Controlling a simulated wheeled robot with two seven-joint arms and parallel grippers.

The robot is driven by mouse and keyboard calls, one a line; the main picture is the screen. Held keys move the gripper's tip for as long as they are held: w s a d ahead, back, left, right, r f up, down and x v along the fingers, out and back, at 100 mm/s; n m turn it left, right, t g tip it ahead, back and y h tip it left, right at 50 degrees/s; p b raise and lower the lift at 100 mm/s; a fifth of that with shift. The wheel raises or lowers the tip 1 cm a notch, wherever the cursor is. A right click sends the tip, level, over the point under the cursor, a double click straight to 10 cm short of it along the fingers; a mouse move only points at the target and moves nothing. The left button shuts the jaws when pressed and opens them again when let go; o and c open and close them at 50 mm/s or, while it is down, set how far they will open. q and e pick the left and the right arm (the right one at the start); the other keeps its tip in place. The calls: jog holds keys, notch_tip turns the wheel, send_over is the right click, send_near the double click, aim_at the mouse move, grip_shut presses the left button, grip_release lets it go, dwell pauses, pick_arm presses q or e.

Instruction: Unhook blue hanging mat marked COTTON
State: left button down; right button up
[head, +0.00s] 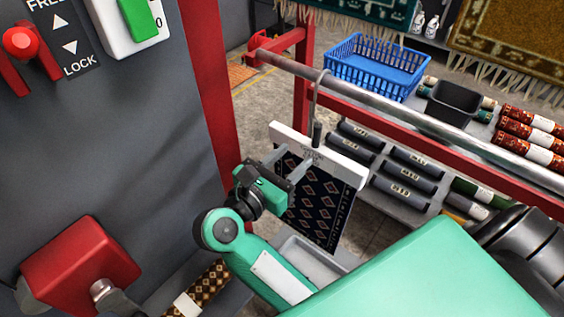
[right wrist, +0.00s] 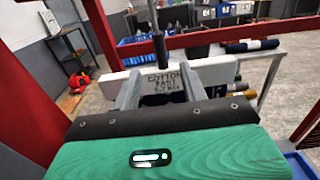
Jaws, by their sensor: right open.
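The dark blue mat (head: 318,208) with a diamond pattern hangs from a white header bar (head: 345,168). A hook (head: 317,95) joins the bar to the metal rail (head: 390,103). In the right wrist view the white header bar (right wrist: 220,74) carries lettering that reads COTTON at the top. My right gripper (head: 293,163) is open, its fingers level with the bar and reaching toward it. In the right wrist view the gripper (right wrist: 161,88) has one finger on each side of the lettering. I cannot tell whether the fingers touch the bar. My left gripper is not in view.
A red post (head: 212,75) and a grey panel (head: 130,170) stand close on the left. Behind the rail, a blue basket (head: 375,68), a black bin (head: 453,103) and several rolled rugs (head: 528,130) sit on shelves. A pale tray (head: 305,262) lies below the mat.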

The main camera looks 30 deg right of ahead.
aim_at(314, 138)
jog(key=p+x, duration=0.1)
jog(key=x, duration=0.2)
jog(key=shift+w+d, duration=0.1)
jog(key=shift+d, duration=0.1)
jog(key=shift+w+d, duration=0.1)
jog(key=shift+d, duration=0.25)
jog(key=shift+w+d, duration=0.15)
jog(key=shift+d, duration=0.15)
jog(key=shift+w+d+f, duration=0.1)
jog(key=shift+d, duration=0.2)
jog(key=shift+w+d+b, duration=0.15)
jog(key=shift+d+b, duration=0.15)
jog(key=shift+b, duration=0.05)
jog(key=shift+w+d, duration=0.25)
jog(key=shift+d, duration=0.3)
jog(key=shift+b+x, duration=0.4)
jog(key=shift+x, duration=0.4)
jog(key=shift+d, duration=0.2)
jog(key=shift+w, duration=0.1)
grip_shut()
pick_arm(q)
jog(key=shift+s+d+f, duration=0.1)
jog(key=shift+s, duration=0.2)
